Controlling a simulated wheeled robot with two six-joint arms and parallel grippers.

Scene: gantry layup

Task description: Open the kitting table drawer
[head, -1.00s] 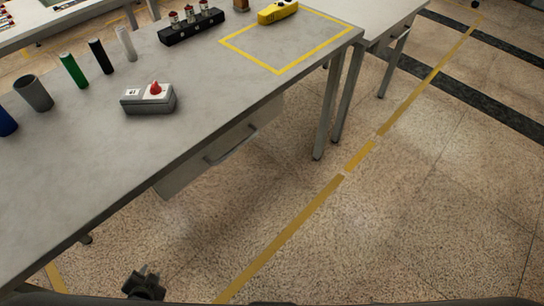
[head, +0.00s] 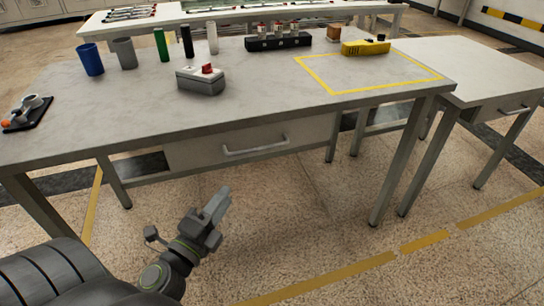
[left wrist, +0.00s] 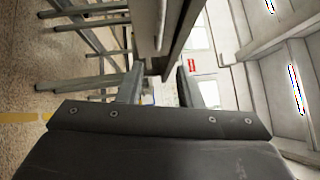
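The kitting table (head: 120,110) has a light grey top and metal legs. Its drawer (head: 195,153) hangs under the front edge and looks closed. A pale bar handle (head: 255,147) runs across the drawer front. My left gripper (head: 222,200) is below and left of the handle in the head view, in front of the table and apart from it. In the left wrist view, the left gripper's fingers (left wrist: 160,85) stand apart with nothing between them. My right gripper is in neither current view.
On the top stand a grey box with a red button (head: 203,82), several cylinders, a black holder (head: 278,42) and a yellow device (head: 365,48). A second table (head: 465,70) with a drawer adjoins at right. The floor in front is clear.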

